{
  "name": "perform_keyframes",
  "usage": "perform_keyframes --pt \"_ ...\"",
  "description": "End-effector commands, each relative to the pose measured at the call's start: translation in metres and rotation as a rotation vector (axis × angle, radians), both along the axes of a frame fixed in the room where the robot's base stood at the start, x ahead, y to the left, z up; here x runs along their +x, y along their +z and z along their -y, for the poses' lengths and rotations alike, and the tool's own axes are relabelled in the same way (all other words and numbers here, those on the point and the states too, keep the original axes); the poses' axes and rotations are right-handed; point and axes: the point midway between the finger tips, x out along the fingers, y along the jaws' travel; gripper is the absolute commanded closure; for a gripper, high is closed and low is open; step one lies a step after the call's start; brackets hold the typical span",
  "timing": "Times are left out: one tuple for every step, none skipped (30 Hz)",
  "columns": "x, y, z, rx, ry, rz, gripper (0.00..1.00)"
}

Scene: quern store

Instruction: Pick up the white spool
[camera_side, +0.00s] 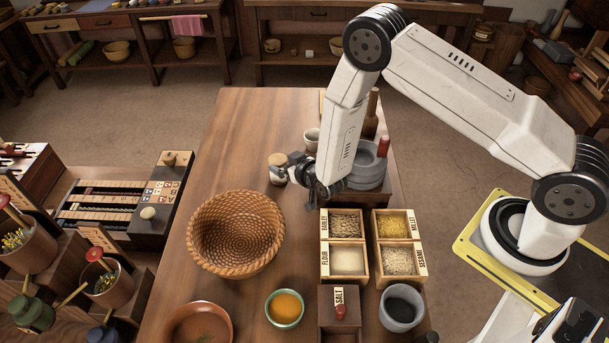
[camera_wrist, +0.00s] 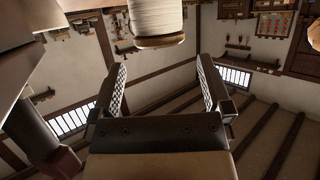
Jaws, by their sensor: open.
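The white spool (camera_side: 278,172) stands on the wooden table, just left of my gripper (camera_side: 297,168) in the side view. It has a pale wooden end on top. In the wrist view the white spool (camera_wrist: 157,16) fills the top centre, cut off by the frame edge, with a wooden end showing below its white winding. My gripper (camera_wrist: 162,66) is open there, its two fingers spread apart with nothing between them. The spool appears beyond the fingertips. The side view does not show clearly whether the fingers touch it.
A woven basket (camera_side: 205,232) sits front-left of the spool. Grey stone querns (camera_side: 370,165) and a small cup (camera_side: 311,140) stand to the right and behind. Spice boxes (camera_side: 344,242), an orange-filled bowl (camera_side: 284,308) and a grey mortar (camera_side: 401,308) are nearer. The table's back left is clear.

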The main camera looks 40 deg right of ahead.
Motion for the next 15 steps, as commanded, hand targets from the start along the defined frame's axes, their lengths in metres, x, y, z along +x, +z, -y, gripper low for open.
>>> perform_keyframes --pt "0.0 0.0 0.0 0.0 0.0 0.0 0.0" --pt "0.0 -0.001 0.0 0.0 0.0 0.0 0.0" --pt "0.0 -0.002 0.0 0.0 0.0 -0.001 0.0" --pt "0.0 -0.002 0.0 0.0 0.0 -0.001 0.0" --pt "0.0 -0.004 0.0 0.0 0.0 -0.001 0.0" --pt "-0.001 -0.006 0.0 0.0 0.0 -0.002 0.0" --pt "-0.001 -0.008 0.0 -0.001 0.0 -0.002 0.0" --pt "-0.001 -0.01 0.0 -0.001 0.0 -0.002 0.0" --pt "0.004 -0.01 0.001 0.0 0.0 0.0 0.0" --pt "0.007 -0.011 0.001 0.001 0.0 0.001 0.0" --pt "0.009 -0.012 0.001 0.001 0.0 0.001 0.0" --pt "0.013 -0.014 0.001 0.001 0.0 0.0 0.0" --pt "0.016 -0.015 0.002 0.0 0.0 0.0 0.0" --pt "0.018 -0.016 0.002 0.0 0.0 0.0 0.0" --pt "0.023 -0.017 0.002 0.0 0.0 0.001 0.0"
